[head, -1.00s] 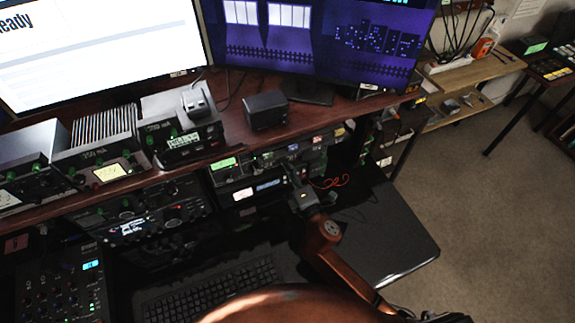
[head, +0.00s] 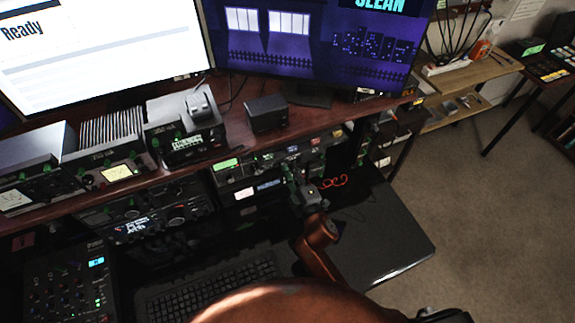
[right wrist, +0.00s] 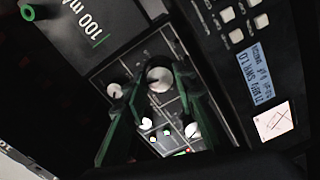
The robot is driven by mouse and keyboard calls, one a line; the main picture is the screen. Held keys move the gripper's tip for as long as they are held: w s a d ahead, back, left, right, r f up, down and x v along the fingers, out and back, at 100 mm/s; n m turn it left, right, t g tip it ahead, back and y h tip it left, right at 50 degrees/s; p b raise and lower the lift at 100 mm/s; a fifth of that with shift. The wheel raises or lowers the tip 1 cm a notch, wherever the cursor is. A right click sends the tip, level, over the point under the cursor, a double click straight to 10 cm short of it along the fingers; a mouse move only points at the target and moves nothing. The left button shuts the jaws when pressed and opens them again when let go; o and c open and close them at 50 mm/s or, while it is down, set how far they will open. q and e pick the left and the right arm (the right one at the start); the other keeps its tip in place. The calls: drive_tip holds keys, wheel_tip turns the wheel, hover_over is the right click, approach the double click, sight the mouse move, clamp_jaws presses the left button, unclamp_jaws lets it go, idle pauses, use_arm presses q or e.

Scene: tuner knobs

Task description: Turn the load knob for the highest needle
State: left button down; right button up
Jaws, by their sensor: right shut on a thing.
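My right gripper (head: 290,172) reaches from the lower right to the front of the radio rack under the shelf. In the right wrist view its green fingers (right wrist: 160,76) stand on either side of a round silver knob (right wrist: 159,79) and are shut on it. The knob's label is not readable, so I cannot tell if it is the load knob. Another knob (right wrist: 114,91) is beside the left finger. A lit yellow meter (head: 117,173) and a white meter (head: 14,199) stand on the shelf; their needles are too small to read. My left gripper is not in view.
A black radio with a blue display (right wrist: 250,75) is close on the right in the wrist view. A keyboard (head: 210,288) and mixer (head: 68,288) lie below. The right monitor (head: 320,40) shows "CLEAN", the left (head: 110,50) "Ready".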

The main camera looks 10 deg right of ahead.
drive_tip(key=shift+m, duration=0.6)
drive_tip(key=o, duration=1.1)
drive_tip(key=shift+o, duration=0.3)
drive_tip(key=shift+s, duration=0.1)
drive_tip(key=s+d, duration=0.2)
drive_tip(key=s, duration=0.9)
drive_tip(key=shift+s+d, duration=0.15)
drive_tip(key=shift+s, duration=0.15)
drive_tip(key=shift+p, duration=0.3)
